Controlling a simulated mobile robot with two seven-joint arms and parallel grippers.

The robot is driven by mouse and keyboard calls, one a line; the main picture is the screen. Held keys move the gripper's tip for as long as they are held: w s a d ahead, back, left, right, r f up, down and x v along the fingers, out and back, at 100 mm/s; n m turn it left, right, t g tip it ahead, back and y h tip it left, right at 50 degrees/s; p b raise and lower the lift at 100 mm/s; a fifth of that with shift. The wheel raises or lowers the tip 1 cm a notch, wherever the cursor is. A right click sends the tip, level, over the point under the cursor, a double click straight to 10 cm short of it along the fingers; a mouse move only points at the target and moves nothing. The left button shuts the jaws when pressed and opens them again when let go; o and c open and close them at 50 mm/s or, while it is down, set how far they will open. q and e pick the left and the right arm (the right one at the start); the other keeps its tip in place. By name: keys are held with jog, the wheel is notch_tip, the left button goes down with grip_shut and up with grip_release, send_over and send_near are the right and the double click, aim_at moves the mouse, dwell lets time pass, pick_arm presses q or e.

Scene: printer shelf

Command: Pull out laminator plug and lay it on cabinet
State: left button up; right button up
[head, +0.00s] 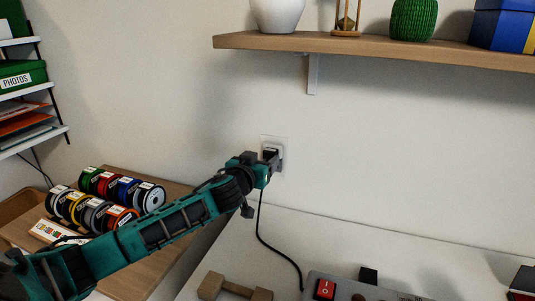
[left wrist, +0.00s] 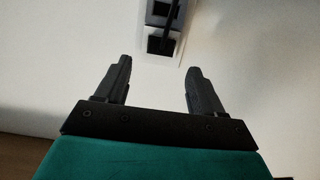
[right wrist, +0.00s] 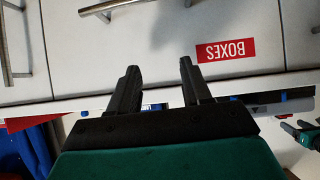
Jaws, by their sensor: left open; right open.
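A black plug (head: 270,154) sits in a white wall outlet (head: 283,147). Its black cord (head: 259,222) hangs down to a grey device with a red switch (head: 325,290), perhaps the laminator, partly cut off below. My left gripper (head: 271,161) is at the outlet, partly covering the plug. In the left wrist view, my left gripper (left wrist: 158,78) is open and empty, with the outlet plate (left wrist: 182,35) and dark plug (left wrist: 160,45) beyond its fingertips. The white cabinet top (head: 335,243) lies below the outlet. My right gripper (right wrist: 158,75) is open and empty, outside the head view.
A wooden block piece (head: 234,288) lies on the cabinet's front left. Several filament spools (head: 98,201) stand on a wooden surface at left. A wooden shelf (head: 370,48) hangs above. White fronts with a red BOXES label (right wrist: 226,49) face my right gripper.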

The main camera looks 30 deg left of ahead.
aim_at(269, 153)
pick_arm(q)
jog(key=shift+x, duration=2.95)
jog(key=shift+c, duration=0.5)
grip_shut()
jog(key=shift+s+d, duration=0.1)
jog(key=shift+s, duration=0.05)
jog(key=shift+s, duration=0.2)
jog(key=shift+f+p+v, duration=0.2)
jog(key=shift+p+v, duration=0.1)
jog(key=shift+v, duration=1.2)
